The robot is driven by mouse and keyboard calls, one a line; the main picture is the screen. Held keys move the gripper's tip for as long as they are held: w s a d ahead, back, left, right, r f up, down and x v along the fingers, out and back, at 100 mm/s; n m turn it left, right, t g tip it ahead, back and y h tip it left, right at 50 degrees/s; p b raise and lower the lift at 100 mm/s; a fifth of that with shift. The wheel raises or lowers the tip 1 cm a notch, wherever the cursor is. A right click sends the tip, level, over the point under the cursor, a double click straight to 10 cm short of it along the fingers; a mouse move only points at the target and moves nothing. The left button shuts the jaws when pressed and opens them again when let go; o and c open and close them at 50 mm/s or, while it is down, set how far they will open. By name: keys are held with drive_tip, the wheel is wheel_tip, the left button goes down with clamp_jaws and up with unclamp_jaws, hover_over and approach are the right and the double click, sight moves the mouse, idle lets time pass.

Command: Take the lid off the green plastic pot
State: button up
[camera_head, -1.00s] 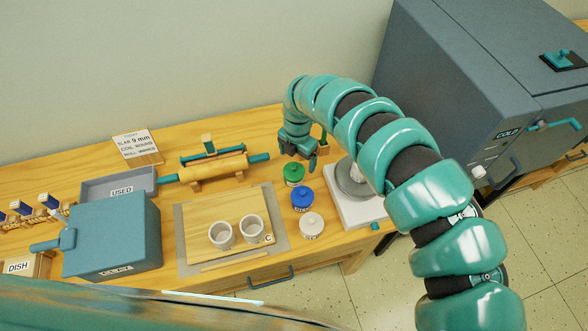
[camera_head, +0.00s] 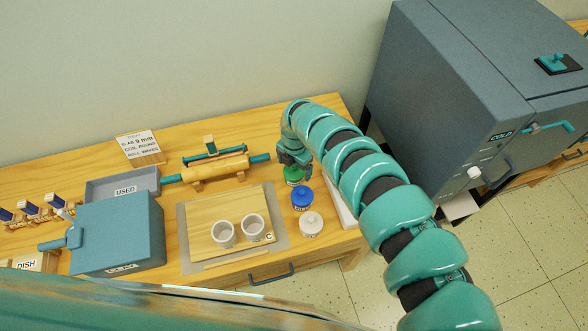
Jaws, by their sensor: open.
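The green plastic pot (camera_head: 293,177) stands on the wooden table, at the back of a short row of pots. Its top is partly hidden by my gripper (camera_head: 295,163), which is open directly over or just behind the lid. I cannot tell whether the fingers touch the lid. The lid's knob is hidden. A blue pot (camera_head: 302,198) and a white pot (camera_head: 311,224) stand in front of the green one, both with lids on.
A board (camera_head: 229,221) with two pale cups lies left of the pots. A rolling pin (camera_head: 215,167) on a stand is behind it. A grey "USED" tray (camera_head: 122,187) and a blue-grey box (camera_head: 118,233) are further left. A large grey kiln-like cabinet (camera_head: 450,90) stands right.

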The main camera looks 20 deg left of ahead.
drive_tip(key=shift+f, duration=0.1)
drive_tip(key=c, duration=1)
drive_tip(key=shift+c, duration=0.2)
